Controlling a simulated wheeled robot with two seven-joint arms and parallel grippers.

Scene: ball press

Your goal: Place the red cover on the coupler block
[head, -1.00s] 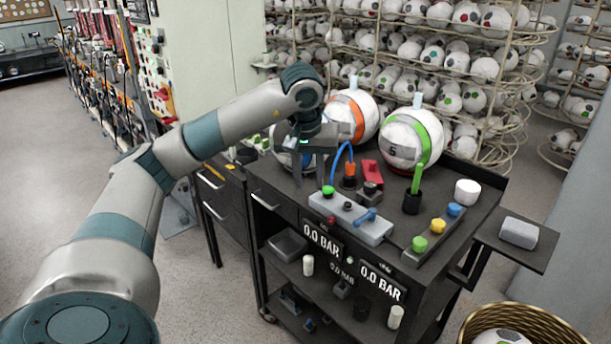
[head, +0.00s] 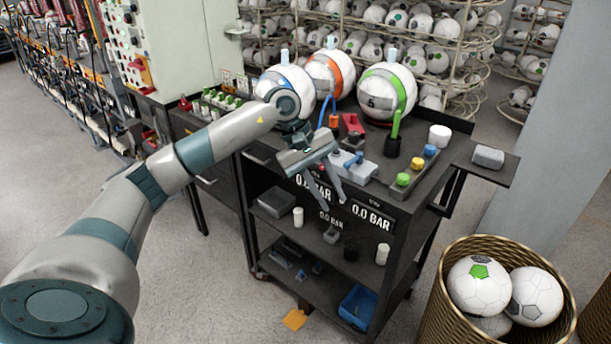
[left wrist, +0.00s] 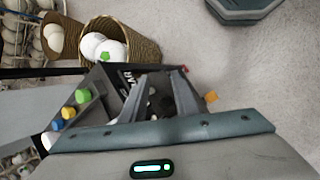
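My left gripper (head: 333,203) hangs in front of the cart, fingers pointing down past the pressure displays. It is open, with nothing visible between its fingers. In the left wrist view the spread fingers (left wrist: 158,78) frame the cart's dark lower items. The red cover is not seen there. My right gripper is not in view.
Three balls, including one with a green band (head: 387,92), stand at the back of the cart top. A wicker basket (head: 440,315) of balls stands at front right.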

